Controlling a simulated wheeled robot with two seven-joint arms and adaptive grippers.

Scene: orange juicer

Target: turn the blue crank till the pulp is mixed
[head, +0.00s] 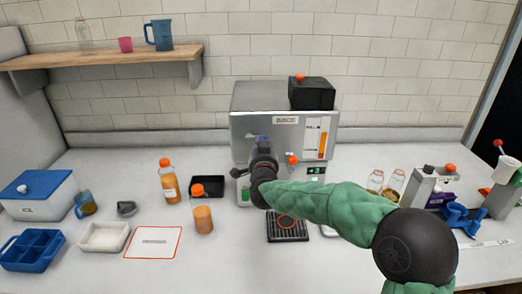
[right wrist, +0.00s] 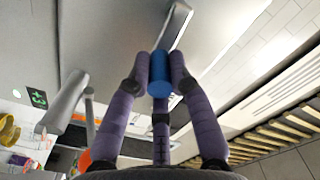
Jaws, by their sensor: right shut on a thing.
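The grey juice machine (head: 262,100) stands at the back middle of the counter. A blue crank handle (right wrist: 160,75) on its front lies between the purple fingers of my right gripper (right wrist: 159,82), which is shut on it. In the head view my right gripper (head: 262,157) is at the machine's front, left of the orange level gauge (head: 316,138). It hides most of the crank there; only a bit of blue shows. The pulp inside cannot be seen. My left gripper is in neither view.
A black drip grate (head: 288,236) lies in front of the machine. Orange bottles (head: 169,183) and a white tray (head: 104,237) stand to the left. Glass jars (head: 395,180) and a blue stand (head: 460,218) are at the right. The counter's front left is partly clear.

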